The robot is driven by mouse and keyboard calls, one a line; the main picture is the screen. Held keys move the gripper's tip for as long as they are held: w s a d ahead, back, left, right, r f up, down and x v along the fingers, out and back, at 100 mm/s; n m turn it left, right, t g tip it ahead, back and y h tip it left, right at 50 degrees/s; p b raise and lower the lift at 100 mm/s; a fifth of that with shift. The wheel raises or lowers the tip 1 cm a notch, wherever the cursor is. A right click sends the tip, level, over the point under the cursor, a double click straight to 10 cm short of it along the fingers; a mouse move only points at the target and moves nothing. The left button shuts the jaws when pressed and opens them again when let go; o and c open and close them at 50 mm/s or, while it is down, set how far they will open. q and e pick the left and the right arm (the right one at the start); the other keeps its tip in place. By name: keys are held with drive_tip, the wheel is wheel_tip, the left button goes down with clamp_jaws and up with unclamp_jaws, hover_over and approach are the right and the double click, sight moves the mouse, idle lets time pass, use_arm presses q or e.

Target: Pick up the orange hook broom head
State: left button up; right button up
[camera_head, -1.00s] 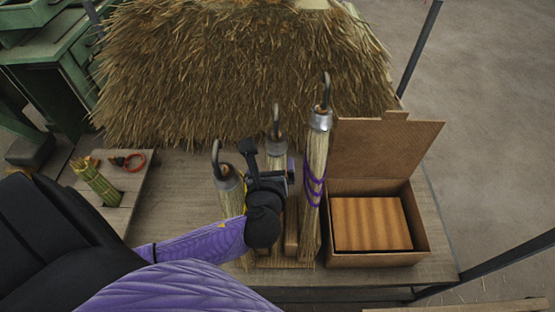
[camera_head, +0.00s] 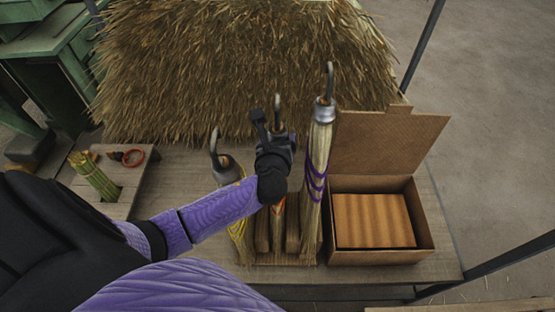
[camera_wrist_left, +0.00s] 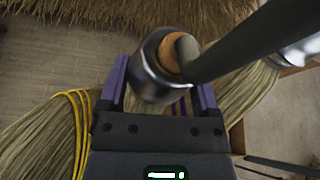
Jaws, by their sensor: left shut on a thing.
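The orange hook broom head (camera_head: 277,207) stands between two other hook brooms, its orange band showing below my left gripper. Its dark hook (camera_head: 277,106) rises above the gripper. My left gripper (camera_head: 277,142) is shut on it near the metal collar and hides much of its upper part. In the left wrist view, the silver collar (camera_wrist_left: 150,85) sits between the purple fingers, and the dark hook crosses towards the upper right. My right gripper is not in view.
A yellow-banded broom head (camera_head: 238,222) stands close on the left, and a purple-banded one (camera_head: 316,170) close on the right. An open cardboard box (camera_head: 382,258) is farther right. A large straw pile (camera_head: 240,70) lies behind. A green bundle (camera_head: 95,178) is at left.

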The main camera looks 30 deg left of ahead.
use_arm(q)
clamp_jaws()
drive_tip(key=shift+r, duration=0.15)
